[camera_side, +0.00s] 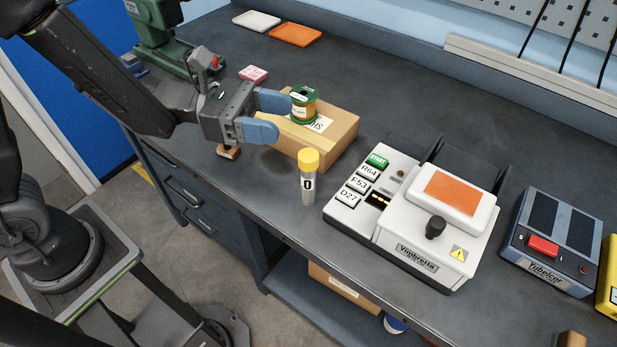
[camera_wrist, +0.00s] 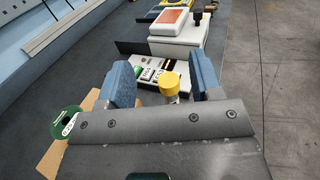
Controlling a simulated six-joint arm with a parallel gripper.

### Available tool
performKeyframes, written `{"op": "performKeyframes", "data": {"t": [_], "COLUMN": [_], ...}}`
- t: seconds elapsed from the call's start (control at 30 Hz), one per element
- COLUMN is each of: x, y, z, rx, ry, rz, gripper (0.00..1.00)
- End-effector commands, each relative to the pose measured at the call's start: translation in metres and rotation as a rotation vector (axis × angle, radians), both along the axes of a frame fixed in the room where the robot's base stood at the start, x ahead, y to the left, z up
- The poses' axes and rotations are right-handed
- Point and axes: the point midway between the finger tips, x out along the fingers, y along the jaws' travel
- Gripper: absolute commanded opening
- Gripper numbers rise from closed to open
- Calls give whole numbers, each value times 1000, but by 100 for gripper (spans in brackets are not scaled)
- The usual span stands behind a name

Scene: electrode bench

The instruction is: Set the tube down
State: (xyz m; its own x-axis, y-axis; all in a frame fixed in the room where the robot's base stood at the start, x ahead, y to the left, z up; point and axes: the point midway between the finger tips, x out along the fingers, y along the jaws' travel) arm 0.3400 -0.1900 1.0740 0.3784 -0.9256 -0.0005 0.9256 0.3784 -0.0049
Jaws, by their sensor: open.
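The tube (camera_side: 308,182) has a yellow cap and a label with a dark mark. It stands upright on the dark bench (camera_side: 240,190), left of the white Vimbretta machine (camera_side: 440,225). In the wrist view its yellow cap (camera_wrist: 171,84) shows between the fingers, with most of its body hidden below the cap. My gripper (camera_side: 270,116) is open, with two blue fingers. In the side view it is to the upper left of the tube, apart from it. It also shows in the wrist view (camera_wrist: 164,82), with nothing held.
A cardboard box (camera_side: 338,133) with a green spool (camera_side: 304,105) on it stands close behind the fingers. A blue-grey device (camera_side: 548,242) with a red switch is at the right. Orange (camera_side: 295,34) and white (camera_side: 256,21) trays lie at the back. The bench's front edge is near the tube.

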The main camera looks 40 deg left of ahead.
Motion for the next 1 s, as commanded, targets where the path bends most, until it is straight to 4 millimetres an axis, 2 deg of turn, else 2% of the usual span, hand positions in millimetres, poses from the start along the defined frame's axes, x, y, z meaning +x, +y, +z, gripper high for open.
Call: {"op": "performKeyframes", "data": {"t": [0.03,0.2,0.3,0.4,0.57,1.0], "x": [0,-1,-1,0,2,22], "y": [0,0,0,0,-8,-58], "z": [-23,-78,-100,-112,-118,-117], "rx": [3,1,2,2,2,2], "ry": [14,7,4,-1,-7,-7], "rz": [-1,0,0,-1,-5,-6], "gripper": [59,59,59,59,59,59]}}
